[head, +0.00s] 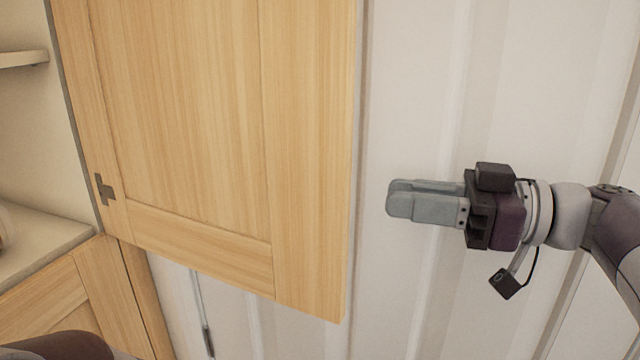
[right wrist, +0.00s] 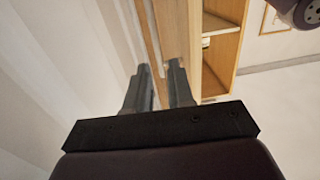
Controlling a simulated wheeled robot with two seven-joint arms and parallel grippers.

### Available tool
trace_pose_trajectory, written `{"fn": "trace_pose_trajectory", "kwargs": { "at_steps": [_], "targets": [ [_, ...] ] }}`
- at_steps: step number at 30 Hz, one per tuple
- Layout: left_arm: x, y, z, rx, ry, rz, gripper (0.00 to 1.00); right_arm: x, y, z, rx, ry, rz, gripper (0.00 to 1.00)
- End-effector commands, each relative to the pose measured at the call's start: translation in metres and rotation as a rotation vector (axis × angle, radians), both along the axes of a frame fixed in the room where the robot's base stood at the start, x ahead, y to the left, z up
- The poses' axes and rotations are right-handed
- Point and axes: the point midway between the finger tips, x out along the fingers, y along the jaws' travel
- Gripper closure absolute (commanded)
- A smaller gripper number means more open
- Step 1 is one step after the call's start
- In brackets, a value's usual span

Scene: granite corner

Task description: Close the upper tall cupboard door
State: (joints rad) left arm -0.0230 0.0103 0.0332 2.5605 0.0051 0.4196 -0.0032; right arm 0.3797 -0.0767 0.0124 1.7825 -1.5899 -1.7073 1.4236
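The upper tall cupboard door (head: 200,120) is a light wood panel standing open, its dark hinge (head: 104,188) on the left and its free edge on the right. My right gripper (head: 390,200) is right of that free edge, apart from it, pointing left and empty. In the right wrist view a gap shows between its two fingertips (right wrist: 159,66), with a wood panel edge beyond them. My left gripper is not in view.
The open cupboard has a shelf (head: 22,59) and a ledge (head: 45,240) at left. A lower wood door (head: 100,285) is below. A white panelled wall (head: 430,90) lies behind my right gripper. An open wood compartment (right wrist: 222,55) shows in the right wrist view.

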Motion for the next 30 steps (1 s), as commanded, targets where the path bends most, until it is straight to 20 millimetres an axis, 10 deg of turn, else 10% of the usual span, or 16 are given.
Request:
{"fn": "trace_pose_trajectory", "kwargs": {
  "at_steps": [15,30],
  "targets": [
    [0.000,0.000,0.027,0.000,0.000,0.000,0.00,0.023,0.095,0.002,-0.001,0.001,0.005,0.78],
    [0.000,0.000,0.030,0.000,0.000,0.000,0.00,0.027,0.110,-0.001,-0.001,-0.002,0.001,0.84]
  ]
}}
